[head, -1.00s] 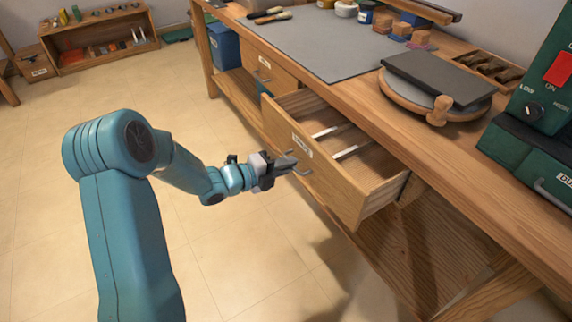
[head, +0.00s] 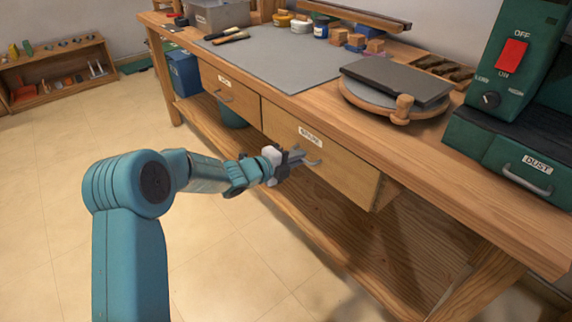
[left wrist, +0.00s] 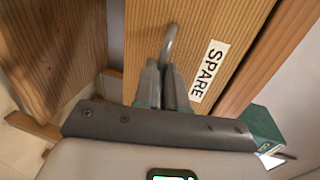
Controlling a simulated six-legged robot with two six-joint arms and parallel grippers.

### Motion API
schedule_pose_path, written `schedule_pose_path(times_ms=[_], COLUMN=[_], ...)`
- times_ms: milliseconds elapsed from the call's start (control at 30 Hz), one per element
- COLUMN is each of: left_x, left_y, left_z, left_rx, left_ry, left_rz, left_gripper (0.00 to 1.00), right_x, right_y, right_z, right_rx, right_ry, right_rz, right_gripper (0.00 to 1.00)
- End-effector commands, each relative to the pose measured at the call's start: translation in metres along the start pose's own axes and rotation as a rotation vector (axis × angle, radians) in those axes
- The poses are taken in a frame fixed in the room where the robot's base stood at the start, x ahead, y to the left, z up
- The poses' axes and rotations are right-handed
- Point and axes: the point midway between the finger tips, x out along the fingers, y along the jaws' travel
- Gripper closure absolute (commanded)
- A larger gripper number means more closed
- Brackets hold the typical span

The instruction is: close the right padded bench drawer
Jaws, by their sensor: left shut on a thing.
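The right drawer (head: 335,165) of the wooden bench has a wooden front with a label that reads SPARE in the left wrist view. In the head view its inside is hidden under the bench top, and its right end still stands a little out from the bench frame. My left gripper (head: 299,161) is shut on the drawer's grey metal handle (head: 314,160). In the left wrist view the two fingers (left wrist: 166,85) meet around the handle (left wrist: 170,42), beside the label on the drawer front (left wrist: 190,35). My right gripper is not in view.
The left drawer (head: 229,95) sits in line with the bench. The bench top holds a grey mat (head: 285,58), a round turntable with a dark slab (head: 395,80), and a green machine (head: 510,60). A low shelf (head: 330,225) runs beneath. The floor (head: 50,180) at left is clear.

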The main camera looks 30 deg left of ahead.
Motion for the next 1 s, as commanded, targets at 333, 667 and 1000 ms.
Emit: schedule_pose_path(times_ms=[333, 667, 1000], left_x=[0.001, -0.004, -0.080], left_y=[-0.005, -0.004, -0.005], left_z=[0.001, 0.001, 0.002], left_rx=[0.001, 0.001, -0.001], left_ry=[-0.001, -0.001, -0.006], left_rz=[-0.011, -0.008, -0.008], left_gripper=[0.64, 0.64, 0.64], right_x=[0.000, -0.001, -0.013], right_y=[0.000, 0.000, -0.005], right_z=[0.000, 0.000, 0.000], right_rx=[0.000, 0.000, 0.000], right_ry=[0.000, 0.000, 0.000], right_rz=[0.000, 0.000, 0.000], right_gripper=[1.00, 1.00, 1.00])
